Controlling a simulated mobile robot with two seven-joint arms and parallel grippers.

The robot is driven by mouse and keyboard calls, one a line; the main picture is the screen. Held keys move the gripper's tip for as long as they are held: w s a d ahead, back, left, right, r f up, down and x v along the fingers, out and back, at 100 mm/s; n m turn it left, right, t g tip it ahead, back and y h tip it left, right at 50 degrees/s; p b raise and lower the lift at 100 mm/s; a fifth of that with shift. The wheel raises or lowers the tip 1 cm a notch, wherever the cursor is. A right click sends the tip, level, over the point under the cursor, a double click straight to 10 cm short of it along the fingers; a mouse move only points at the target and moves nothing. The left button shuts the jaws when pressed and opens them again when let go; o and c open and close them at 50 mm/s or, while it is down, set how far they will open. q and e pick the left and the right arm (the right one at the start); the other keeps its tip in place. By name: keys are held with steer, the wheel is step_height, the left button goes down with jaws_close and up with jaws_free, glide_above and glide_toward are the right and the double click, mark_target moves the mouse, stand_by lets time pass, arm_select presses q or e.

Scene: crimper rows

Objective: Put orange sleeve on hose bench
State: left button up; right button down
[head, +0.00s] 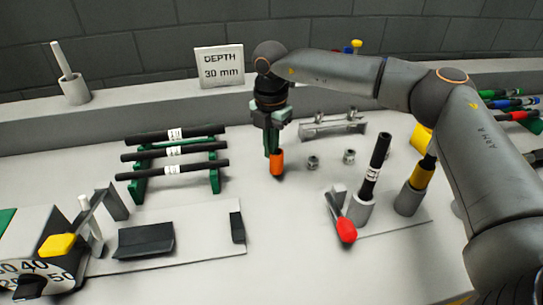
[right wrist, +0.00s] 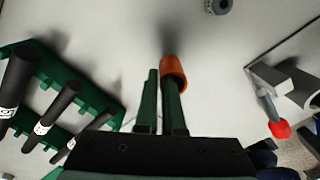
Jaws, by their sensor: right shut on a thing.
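The orange sleeve (head: 277,163) is at the fingertips of my right gripper (head: 272,146), above the light bench top. It also shows in the right wrist view (right wrist: 173,70), where my right gripper (right wrist: 160,85) has its green fingers shut on it, partly hiding it. A black hose (head: 375,165) with a white label stands nearly upright in a grey holder (head: 360,212) with a red-knobbed lever (head: 346,230), right of the gripper. Three black hoses (head: 172,152) lie on a green rack (head: 139,188) to the left. My left gripper is not in view.
Small metal fittings (head: 349,157) and a metal bracket (head: 330,129) stand behind and right of the gripper. A yellow-and-black tool (head: 422,174) stands in a grey cup (head: 408,201). A "DEPTH 30 mm" sign (head: 220,67) stands on the back ledge.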

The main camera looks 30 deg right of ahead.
steer(key=shift+f, duration=1.2)
steer(key=shift+s+f, duration=0.1)
steer(key=shift+f, duration=0.05)
steer(key=c, duration=1)
jaws_free()
step_height(320, 180, up, 12)
steer(key=shift+r+p, duration=0.2)
steer(key=shift+p, duration=0.3)
